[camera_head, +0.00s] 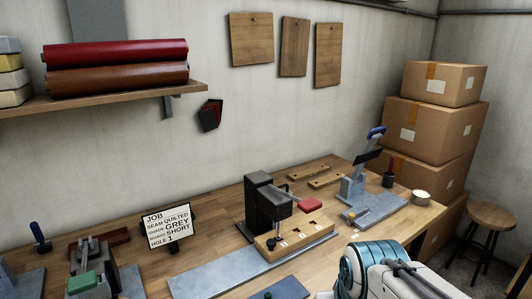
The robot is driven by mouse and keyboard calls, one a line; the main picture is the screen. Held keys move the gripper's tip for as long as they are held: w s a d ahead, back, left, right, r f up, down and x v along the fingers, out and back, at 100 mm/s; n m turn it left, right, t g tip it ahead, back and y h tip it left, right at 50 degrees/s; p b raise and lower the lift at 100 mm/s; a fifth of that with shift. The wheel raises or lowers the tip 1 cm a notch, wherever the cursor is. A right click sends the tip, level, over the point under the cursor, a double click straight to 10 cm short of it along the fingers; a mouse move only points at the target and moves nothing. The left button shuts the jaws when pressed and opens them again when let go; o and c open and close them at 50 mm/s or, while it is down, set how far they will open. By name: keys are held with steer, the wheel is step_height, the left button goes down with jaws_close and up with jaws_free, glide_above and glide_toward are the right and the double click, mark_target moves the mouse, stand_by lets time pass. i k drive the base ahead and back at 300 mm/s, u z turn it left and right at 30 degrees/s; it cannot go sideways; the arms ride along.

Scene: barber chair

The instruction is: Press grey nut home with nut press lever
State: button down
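A dark press (262,202) stands on the middle of the workbench, with a wooden board with dark holes (290,238) at its foot on a grey plate (202,282). Another press (351,187), grey with a raised blue-handled lever (375,133), stands farther right; its handle tilts up to the right. I cannot tell by sight which one is the nut press. No grey nut can be made out; it is too small or hidden. My white and teal arm enters at the lower right, in front of the bench. My gripper's fingers do not show.
A job card (168,227) reads seam quilted, grey, short, hole 1. Two wooden strips (318,176) lie behind. A tape roll (421,197) and dark cup (388,180) sit at right. Boxes (430,115) and a stool (488,218) stand beyond.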

mark_target(309, 205)
steer(key=u, duration=0.85)
steer(key=i, duration=0.4)
steer(key=z, duration=1.05)
